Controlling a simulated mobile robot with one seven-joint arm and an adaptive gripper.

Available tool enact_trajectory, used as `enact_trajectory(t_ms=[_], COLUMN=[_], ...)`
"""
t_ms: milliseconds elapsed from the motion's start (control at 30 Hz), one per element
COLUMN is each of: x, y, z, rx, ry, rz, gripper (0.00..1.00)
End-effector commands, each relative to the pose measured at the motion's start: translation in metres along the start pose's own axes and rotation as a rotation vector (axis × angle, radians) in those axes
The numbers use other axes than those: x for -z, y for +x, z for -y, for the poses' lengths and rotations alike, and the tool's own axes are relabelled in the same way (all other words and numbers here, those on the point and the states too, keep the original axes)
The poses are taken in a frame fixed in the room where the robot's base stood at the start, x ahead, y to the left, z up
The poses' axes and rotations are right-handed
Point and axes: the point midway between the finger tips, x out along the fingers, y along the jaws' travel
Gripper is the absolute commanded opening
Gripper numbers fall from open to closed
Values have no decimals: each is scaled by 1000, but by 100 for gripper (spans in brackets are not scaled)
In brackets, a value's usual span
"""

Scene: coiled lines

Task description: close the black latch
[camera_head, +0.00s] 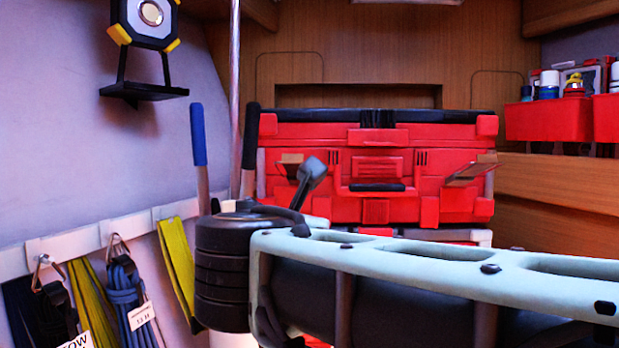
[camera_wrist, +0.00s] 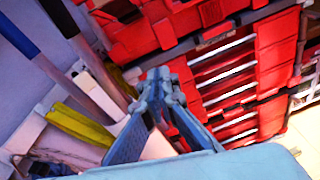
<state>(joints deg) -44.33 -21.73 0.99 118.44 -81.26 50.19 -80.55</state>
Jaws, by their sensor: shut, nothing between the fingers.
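A red toolbox (camera_head: 330,202) with a black top edge stands at the back centre in the head view. Two latches stick out from its front: a left latch (camera_head: 290,159) and a right latch (camera_head: 468,173), both tilted outward. They look brownish in this light, so I cannot tell which is the black latch. My gripper (camera_wrist: 160,86) is shut and empty in the wrist view, apart from the red toolbox (camera_wrist: 182,30). In the head view a dark grey tip, apparently my gripper (camera_head: 313,170), shows in front of the left latch's right side. My arm hides the toolbox's lower surroundings.
A blue-handled pole (camera_head: 199,135) and a black-handled pole (camera_head: 250,138) stand left of the toolbox. Coiled blue line (camera_head: 123,300) and yellow straps (camera_head: 178,262) hang from a white rail at left. Red bins (camera_head: 548,120) sit on the right shelf.

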Motion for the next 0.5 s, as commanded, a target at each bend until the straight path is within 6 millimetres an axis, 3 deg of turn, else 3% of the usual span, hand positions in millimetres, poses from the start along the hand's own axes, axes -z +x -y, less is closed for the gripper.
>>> enact_trajectory(t_ms=[100,200,500], x=[-15,-21,-22], y=[-6,-8,-8], z=[-26,-36,-38], rx=[-49,-66,-68], ry=[-118,-166,-179], rz=[51,73,79], gripper=[0,0,0])
